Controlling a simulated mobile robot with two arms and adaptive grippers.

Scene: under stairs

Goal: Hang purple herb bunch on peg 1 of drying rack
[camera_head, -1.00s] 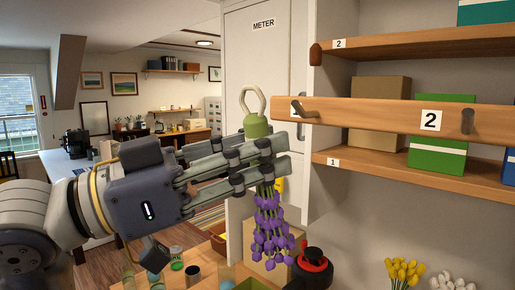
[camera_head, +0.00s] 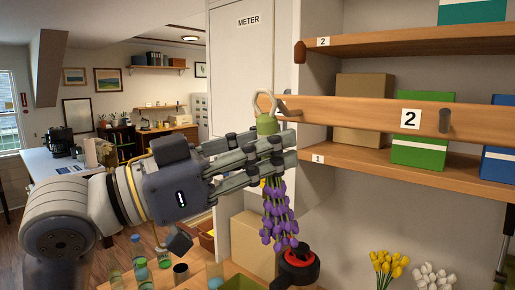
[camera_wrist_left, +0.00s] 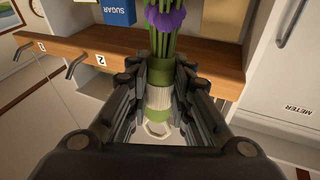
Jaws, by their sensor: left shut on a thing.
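The purple herb bunch (camera_head: 279,214) hangs heads down, with a green tie and a pale loop (camera_head: 264,101) on top. My left gripper (camera_head: 280,150) is shut on it just below the tie; its stems also show between the fingers in the left wrist view (camera_wrist_left: 160,75). The drying rack is a wooden bar (camera_head: 345,110) with dark pegs. The leftmost peg (camera_head: 290,111), at the bar's left end, is close to the right of the loop; I cannot tell whether they touch. The peg beside label 2 (camera_head: 445,121) is empty.
Shelves with a cardboard box (camera_head: 362,88) and a green box (camera_head: 424,150) stand behind the bar. Below are a black and red object (camera_head: 299,258), jars (camera_head: 140,268), yellow flowers (camera_head: 387,265) and white flowers (camera_head: 432,274). A grey METER cabinet (camera_head: 240,70) stands behind the gripper.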

